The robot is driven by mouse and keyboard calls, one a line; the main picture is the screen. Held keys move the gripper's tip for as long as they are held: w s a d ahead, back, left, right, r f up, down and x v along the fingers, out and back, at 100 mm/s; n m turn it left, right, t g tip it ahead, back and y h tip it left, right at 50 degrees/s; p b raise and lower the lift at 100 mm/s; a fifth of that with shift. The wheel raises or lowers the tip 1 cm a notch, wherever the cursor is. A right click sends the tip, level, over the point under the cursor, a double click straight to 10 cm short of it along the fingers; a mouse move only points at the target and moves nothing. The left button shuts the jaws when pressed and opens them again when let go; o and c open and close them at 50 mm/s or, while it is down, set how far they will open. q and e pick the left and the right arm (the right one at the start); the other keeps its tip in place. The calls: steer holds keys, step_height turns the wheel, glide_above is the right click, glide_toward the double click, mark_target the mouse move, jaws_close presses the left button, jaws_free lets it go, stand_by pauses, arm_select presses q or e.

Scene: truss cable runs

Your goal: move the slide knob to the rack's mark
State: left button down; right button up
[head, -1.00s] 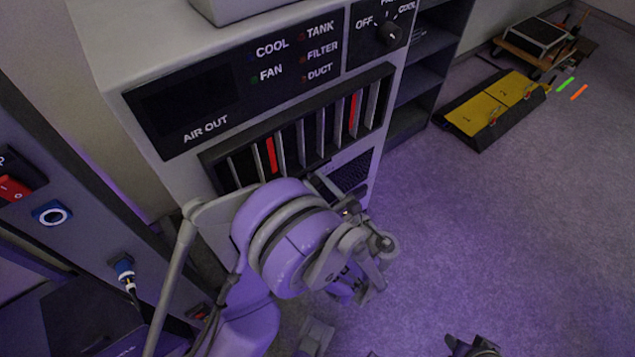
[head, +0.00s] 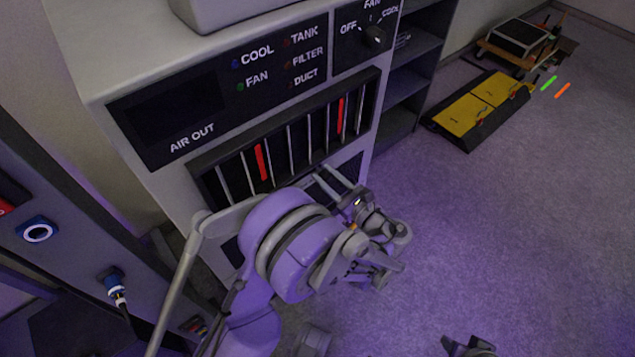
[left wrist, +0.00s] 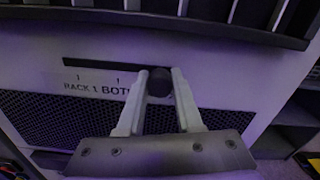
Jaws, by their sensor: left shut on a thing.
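The slide knob (left wrist: 159,84) is a dark round knob at the slot (left wrist: 100,64) on the cabinet's front, in the left wrist view. My left gripper (left wrist: 160,78) has its two pale fingers closed on either side of it. The knob stands right of the printed words RACK 1 (left wrist: 80,88) and BOTH (left wrist: 114,91), each under a small tick. Further print to the right is hidden by the fingers. In the head view my left gripper (head: 335,183) is at the cabinet front below the vents, the knob hidden. A dark tip, probably my right gripper (head: 468,347), shows at the bottom edge.
The cabinet (head: 100,60) has an AIR OUT panel (head: 190,105), vents with two red slats, and a fan dial (head: 374,36). A panel with a plugged cable (head: 115,285) stands at left. Open floor lies right, with a yellow ramp (head: 480,105) and a cart (head: 518,42) beyond.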

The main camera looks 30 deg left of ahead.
arm_select(q)
steer(key=shift+w+d, duration=0.1)
steer(key=shift+w, duration=0.1)
steer(key=c, duration=1)
jaws_free()
steer(key=o, duration=0.4)
steer(key=shift+w, duration=0.15)
steer(key=v, duration=1.1)
